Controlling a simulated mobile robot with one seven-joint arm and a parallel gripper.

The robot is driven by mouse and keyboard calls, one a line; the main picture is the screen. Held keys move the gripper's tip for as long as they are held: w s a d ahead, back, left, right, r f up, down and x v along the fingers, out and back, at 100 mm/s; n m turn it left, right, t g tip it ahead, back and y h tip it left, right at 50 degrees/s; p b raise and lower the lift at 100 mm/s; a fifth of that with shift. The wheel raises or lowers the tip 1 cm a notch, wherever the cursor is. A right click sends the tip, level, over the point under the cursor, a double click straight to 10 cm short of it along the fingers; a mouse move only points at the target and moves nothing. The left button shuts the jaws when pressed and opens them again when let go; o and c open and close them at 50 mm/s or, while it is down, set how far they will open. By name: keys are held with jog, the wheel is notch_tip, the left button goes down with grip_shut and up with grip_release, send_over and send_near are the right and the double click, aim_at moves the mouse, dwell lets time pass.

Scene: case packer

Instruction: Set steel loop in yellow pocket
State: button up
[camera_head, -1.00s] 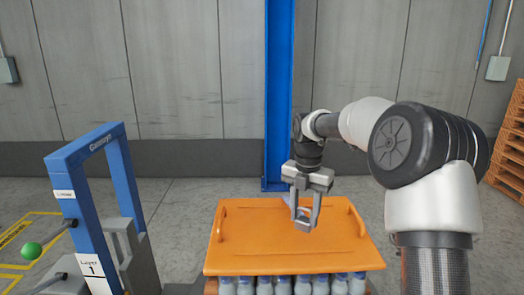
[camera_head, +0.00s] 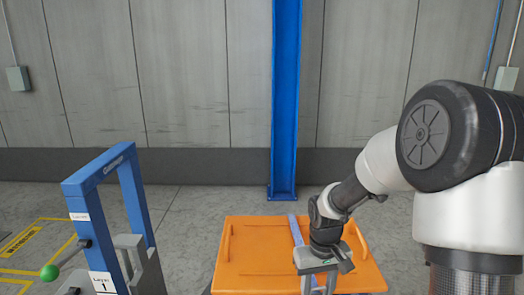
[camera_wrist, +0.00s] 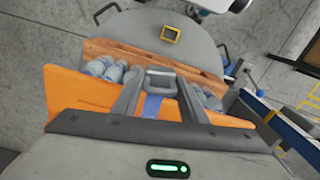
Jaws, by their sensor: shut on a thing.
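The steel loop (camera_wrist: 160,72) is a grey rounded buckle on a blue strap (camera_wrist: 152,104). It shows between the fingers of my gripper (camera_wrist: 160,85) in the wrist view, and the gripper is shut on it. The yellow pocket (camera_wrist: 171,28) is a small yellow square frame with a dark middle, on a grey rounded plate (camera_wrist: 135,27) beyond the loop. The loop is apart from the pocket. In the head view my gripper (camera_head: 318,281) is low over the near right part of the orange board; its fingertips are cut off by the lower edge, and the pocket does not show.
The orange board (camera_head: 255,262) has the strap (camera_head: 296,231) lying across it. Several bottles (camera_wrist: 108,69) stand under the board's edge. A blue frame (camera_head: 140,205) with a green-knobbed lever (camera_head: 50,272) stands at left. A blue post (camera_head: 286,100) rises behind.

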jog(key=shift+s+f+m, duration=0.15)
jog(key=shift+s+m, duration=0.5)
jog(key=shift+m, duration=0.35)
jog(key=shift+s+a+f+m+b, duration=0.65)
jog(key=shift+f+m+b, duration=1.75)
jog(key=shift+f+m, duration=3.7)
jog(key=shift+s+a+f+m+b, duration=0.25)
jog(key=shift+s+f+m+b, duration=1.4)
jog(key=shift+f+m, duration=4.5)
jog(key=shift+s+a+f+m+b, duration=0.1)
jog(key=shift+a+f+m+b, duration=0.35)
jog(key=shift+f+m+b, duration=4.15)
notch_tip(320, 180, down, 4)
jog(key=m+p, duration=0.2)
jog(key=p, duration=0.1)
jog(key=shift+r, duration=0.2)
